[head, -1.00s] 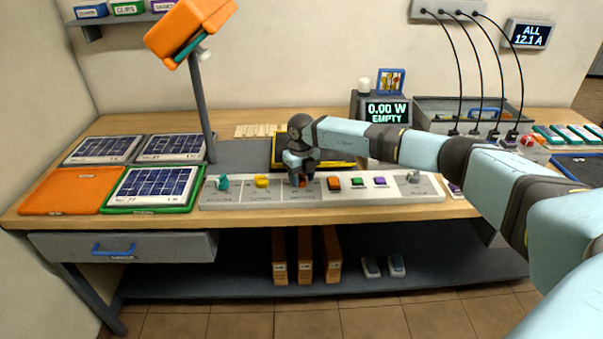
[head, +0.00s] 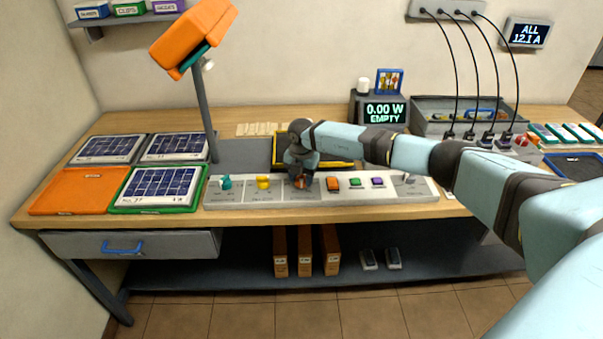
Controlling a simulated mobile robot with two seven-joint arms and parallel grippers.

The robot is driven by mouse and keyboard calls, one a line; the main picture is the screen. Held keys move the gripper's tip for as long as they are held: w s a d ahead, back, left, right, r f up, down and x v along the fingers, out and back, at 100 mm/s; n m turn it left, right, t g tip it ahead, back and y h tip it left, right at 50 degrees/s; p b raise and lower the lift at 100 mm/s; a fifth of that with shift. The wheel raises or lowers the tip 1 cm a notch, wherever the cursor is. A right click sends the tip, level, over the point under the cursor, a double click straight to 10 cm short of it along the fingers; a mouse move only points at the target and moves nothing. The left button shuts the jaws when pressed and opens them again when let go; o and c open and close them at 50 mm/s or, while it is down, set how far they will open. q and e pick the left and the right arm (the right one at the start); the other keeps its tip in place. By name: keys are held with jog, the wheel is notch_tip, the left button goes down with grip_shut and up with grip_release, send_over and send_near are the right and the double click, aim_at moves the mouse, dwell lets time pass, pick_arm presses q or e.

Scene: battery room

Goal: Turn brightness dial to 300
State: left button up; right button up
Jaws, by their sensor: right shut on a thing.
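A long pale control panel (head: 328,197) lies along the front of the bench. It carries a teal knob (head: 226,182), a yellow knob (head: 263,182), orange, green and purple buttons, and a grey switch (head: 409,179). My right gripper (head: 301,180) points down at the panel between the yellow knob and the orange button (head: 333,184). It is shut on a small orange-red dial (head: 301,183), mostly hidden by the fingers. The dial's label and setting are too small to read. My left gripper is not in view.
An orange lamp (head: 192,38) on a grey post stands behind the panel's left end. Solar panels (head: 157,187) and an orange tray (head: 72,191) lie at left. A display (head: 384,112) reads "0.00 W EMPTY". My right arm crosses above the bench's right side.

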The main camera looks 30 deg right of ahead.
jog(key=m+p, duration=0.2)
jog(key=m, duration=0.2)
jog(key=shift+r, duration=0.15)
pick_arm(q)
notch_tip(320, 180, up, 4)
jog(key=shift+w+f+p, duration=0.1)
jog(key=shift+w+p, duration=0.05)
jog(key=shift+p, duration=0.25)
pick_arm(e)
jog(key=shift+m, duration=0.6)
jog(key=o, duration=0.7)
jog(key=shift+c, duration=0.2)
jog(key=shift+o, duration=1.3)
